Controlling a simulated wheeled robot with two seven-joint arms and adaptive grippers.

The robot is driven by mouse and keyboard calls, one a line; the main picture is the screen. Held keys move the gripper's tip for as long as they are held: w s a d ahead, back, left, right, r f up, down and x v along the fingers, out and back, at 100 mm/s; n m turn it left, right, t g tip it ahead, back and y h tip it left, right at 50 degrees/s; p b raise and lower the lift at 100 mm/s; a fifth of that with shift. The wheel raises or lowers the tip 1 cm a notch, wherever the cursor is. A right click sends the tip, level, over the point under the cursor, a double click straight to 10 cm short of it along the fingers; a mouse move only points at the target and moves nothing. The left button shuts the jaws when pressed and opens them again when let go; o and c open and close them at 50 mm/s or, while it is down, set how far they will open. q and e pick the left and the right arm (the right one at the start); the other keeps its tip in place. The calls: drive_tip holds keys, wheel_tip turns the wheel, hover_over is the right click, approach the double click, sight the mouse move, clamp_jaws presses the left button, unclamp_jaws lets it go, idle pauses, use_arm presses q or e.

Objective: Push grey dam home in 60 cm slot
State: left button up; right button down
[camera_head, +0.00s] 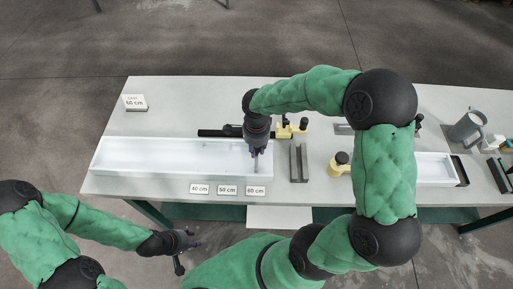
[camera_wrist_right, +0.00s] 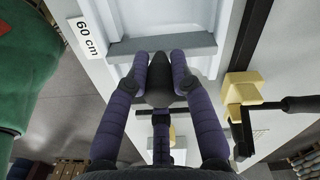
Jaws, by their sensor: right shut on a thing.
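The grey dam (camera_wrist_right: 190,44) lies across the white trough beside the "60 cm" label in the right wrist view, its ends near the two side walls. I cannot tell how deep it sits in the slot. My right gripper (camera_wrist_right: 164,62) is shut on the dam's dark middle part, with its fingers pointing at the dam. In the head view my right gripper (camera_head: 257,152) reaches down into the right part of the white trough (camera_head: 135,155), and hides most of the dam. The 60 cm label (camera_head: 256,190) stands at the near edge. My left gripper (camera_head: 190,250) is open and empty, off the table's front edge.
Yellow-and-black clamps (camera_head: 286,130) stand behind and right of the trough. A dark grey bar block (camera_head: 299,162) lies just right of it. A second white trough (camera_head: 432,168) and a grey pitcher (camera_head: 466,127) are farther right. The table's back left is mostly clear.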

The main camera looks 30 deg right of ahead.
drive_tip(key=shift+f+b, duration=0.6)
drive_tip(key=shift+f, duration=0.1)
drive_tip(key=c, duration=1)
unclamp_jaws()
drive_tip(key=shift+r, duration=0.15)
wheel_tip(320, 180, up, 12)
drive_tip(key=shift+f, duration=0.1)
